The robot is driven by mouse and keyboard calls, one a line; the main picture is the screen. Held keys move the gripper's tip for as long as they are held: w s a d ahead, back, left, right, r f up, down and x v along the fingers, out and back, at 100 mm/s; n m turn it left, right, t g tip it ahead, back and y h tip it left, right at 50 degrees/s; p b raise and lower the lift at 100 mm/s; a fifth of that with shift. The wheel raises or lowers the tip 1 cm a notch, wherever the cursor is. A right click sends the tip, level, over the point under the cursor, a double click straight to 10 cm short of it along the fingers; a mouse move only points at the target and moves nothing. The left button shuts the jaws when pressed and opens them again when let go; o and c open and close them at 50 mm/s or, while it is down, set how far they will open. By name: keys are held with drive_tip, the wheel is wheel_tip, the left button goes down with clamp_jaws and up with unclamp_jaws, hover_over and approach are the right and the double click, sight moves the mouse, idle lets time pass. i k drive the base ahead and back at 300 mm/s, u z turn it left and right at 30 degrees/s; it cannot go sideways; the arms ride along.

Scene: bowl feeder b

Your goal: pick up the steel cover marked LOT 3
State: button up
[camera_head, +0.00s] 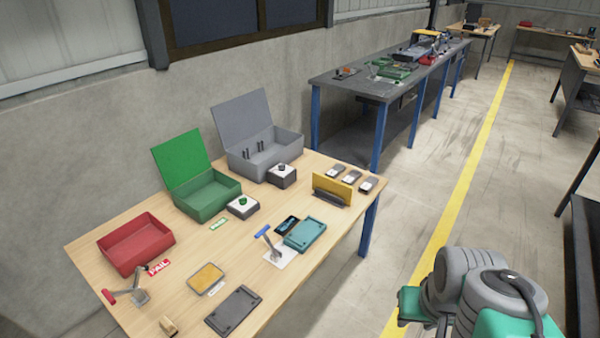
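Three small dark grey pieces with pale labels lie in a row at the far right end of the wooden table: a left one (335,172), a middle one (352,177) and a right one (368,184). They may be steel covers, but their labels are too small to read, so I cannot tell which is marked LOT 3. A flat dark grey plate (233,311) lies at the near edge. My grey and teal arm shows at the lower right, beside the table and apart from everything on it. My gripper's fingers are not in view.
A yellow upright plate (332,189) stands just in front of the labelled pieces. A teal tray (305,234), blue-handled tool (264,233), button boxes (283,176) and red (137,245), green (210,196) and grey (264,152) bins occupy the wooden table (290,290). Floor is clear to its right.

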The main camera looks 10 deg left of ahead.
sight(351, 178)
drive_tip(key=u, duration=0.4)
drive_tip(key=i, duration=1.7)
drive_tip(key=z, duration=0.3)
